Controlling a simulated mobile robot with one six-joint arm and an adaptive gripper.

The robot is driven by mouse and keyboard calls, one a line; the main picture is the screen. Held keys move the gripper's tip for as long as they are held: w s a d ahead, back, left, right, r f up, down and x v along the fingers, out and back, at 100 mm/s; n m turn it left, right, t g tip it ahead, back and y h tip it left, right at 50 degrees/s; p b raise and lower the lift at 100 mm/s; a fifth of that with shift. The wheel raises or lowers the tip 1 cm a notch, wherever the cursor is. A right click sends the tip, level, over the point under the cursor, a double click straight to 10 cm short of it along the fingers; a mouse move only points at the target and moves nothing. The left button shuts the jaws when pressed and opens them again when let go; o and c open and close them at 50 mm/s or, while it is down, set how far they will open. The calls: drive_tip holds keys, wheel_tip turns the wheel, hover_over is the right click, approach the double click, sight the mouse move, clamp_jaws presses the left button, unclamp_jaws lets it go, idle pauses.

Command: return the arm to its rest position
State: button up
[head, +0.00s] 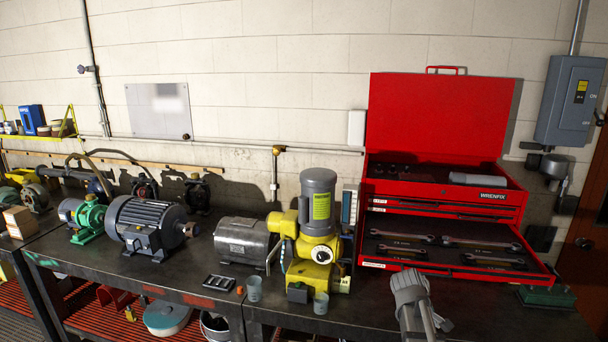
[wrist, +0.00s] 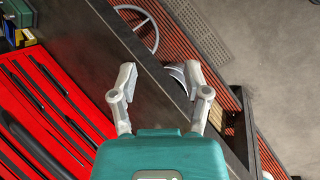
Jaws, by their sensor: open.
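In the wrist view my gripper (wrist: 160,92) is open, with its two grey fingers spread wide and nothing between them. It is over the dark bench edge, beside the red open drawer with wrenches. In the head view a grey part of my arm (head: 412,300) rises at the bottom, in front of the red tool chest (head: 440,120). The rest of my arm is cut off by the lower edge of that view.
On the bench (head: 190,275) stand a yellow motor unit (head: 315,260), a silver motor (head: 242,240) and a dark grey motor (head: 147,222). The open chest drawer (head: 450,265) juts forward near my arm. Two small cups (head: 254,289) stand at the front edge.

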drive_tip(key=s+a+f+m+y+b, duration=0.2)
drive_tip(key=s+a+f+m+y, duration=0.1)
drive_tip(key=a, duration=0.6)
drive_tip(key=s+a+f+m+y+b, duration=0.2)
drive_tip(key=s+a+f, duration=0.3)
drive_tip(key=a, duration=0.4)
drive_tip(key=shift+s+f+m+y+b, duration=0.4)
drive_tip(key=shift+s+m+b, duration=0.25)
drive_tip(key=shift+s, duration=0.2)
